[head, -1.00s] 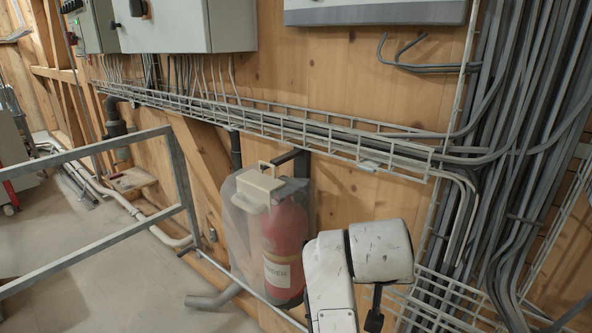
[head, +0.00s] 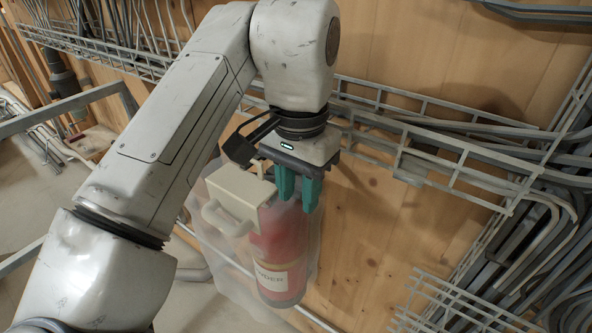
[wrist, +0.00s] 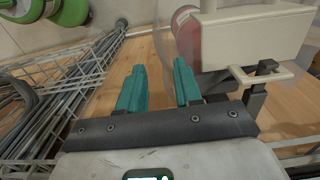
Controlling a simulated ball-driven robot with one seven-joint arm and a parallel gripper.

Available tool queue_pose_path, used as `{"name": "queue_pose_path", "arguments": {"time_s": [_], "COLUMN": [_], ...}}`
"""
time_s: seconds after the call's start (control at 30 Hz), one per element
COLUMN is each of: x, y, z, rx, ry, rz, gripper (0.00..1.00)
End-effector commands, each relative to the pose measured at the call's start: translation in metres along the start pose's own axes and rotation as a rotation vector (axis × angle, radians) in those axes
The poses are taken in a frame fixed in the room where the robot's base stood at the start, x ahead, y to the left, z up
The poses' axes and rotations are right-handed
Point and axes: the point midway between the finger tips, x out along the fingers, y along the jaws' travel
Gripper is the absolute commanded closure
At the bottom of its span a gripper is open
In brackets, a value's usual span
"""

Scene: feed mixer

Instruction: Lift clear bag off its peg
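The clear bag (head: 213,262) hangs in front of the wood wall, with a red extinguisher (head: 285,240) seen through it. A beige block with a handle (head: 240,196) sits at the bag's top; it also shows in the wrist view (wrist: 240,38). A beige loop (wrist: 285,78) on the block appears to be around the dark peg (wrist: 256,98). My gripper (head: 296,200) is open, teal fingers pointing down, just right of the block in the head view. In the wrist view its fingers (wrist: 158,90) are apart with nothing between them. Whether a finger touches the bag, I cannot tell.
A wire cable tray (head: 425,140) runs along the wall close behind my gripper. Grey cables (head: 545,230) and a lower wire basket (head: 450,305) are on the right. A metal rail (head: 60,112) stands at left. Bare wall lies right of the bag.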

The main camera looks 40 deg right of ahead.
Motion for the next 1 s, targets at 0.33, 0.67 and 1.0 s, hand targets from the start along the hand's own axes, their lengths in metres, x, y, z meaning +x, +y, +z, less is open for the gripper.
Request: {"name": "queue_pose_path", "arguments": {"time_s": [0.33, 0.67, 1.0], "x": [0.051, 0.096, 0.105], "y": [0.001, 0.0, 0.0], "z": [0.0, -0.001, -0.001], "rx": [-0.001, 0.0, 0.0], "ry": [0.0, 0.002, 0.003], "rz": [0.002, 0.001, -0.001], "gripper": [0.66, 0.66, 0.66]}}
